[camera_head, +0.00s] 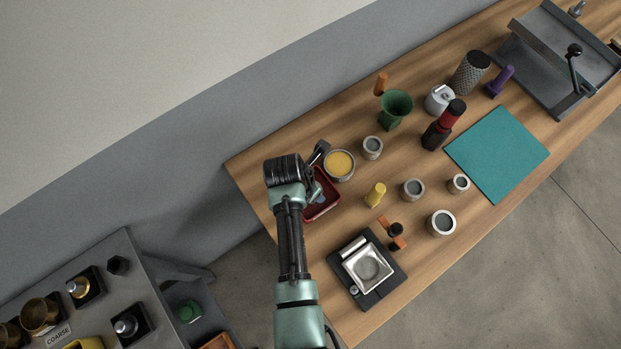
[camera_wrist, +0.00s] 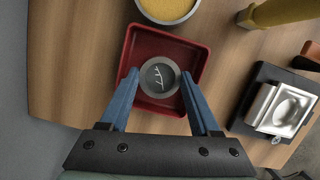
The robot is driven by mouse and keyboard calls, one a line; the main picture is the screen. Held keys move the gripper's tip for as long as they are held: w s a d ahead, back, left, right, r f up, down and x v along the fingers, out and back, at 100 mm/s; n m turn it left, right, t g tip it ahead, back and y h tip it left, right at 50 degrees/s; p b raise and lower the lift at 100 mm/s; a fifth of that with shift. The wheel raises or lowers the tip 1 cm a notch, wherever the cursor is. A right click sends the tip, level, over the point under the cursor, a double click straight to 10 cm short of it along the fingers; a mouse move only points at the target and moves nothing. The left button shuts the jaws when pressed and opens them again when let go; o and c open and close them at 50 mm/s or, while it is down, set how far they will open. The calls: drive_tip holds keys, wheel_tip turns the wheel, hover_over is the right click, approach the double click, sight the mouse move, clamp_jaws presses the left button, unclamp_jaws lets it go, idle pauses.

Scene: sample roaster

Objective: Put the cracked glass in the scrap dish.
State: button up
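The cracked glass (camera_wrist: 160,77), a small round grey cup with white crack lines on its dark top, shows in the wrist view. It is within the outline of the red square scrap dish (camera_wrist: 190,52), near its middle. I cannot tell whether its base touches the dish floor. My gripper (camera_wrist: 160,80) has one blue finger on each side of the glass, both tips against its rim. In the head view the dish (camera_head: 325,208) is partly hidden by my gripper (camera_head: 318,190), and the glass cannot be made out.
A tin of yellow contents (camera_head: 340,165) stands right beside the dish. Other small cups (camera_head: 372,148), a yellow object (camera_head: 376,195), a black scale with a metal pan (camera_head: 367,268) and a green funnel-like cup (camera_head: 396,108) stand around. A teal mat (camera_head: 497,155) lies farther right.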

drive_tip(key=o, duration=0.4)
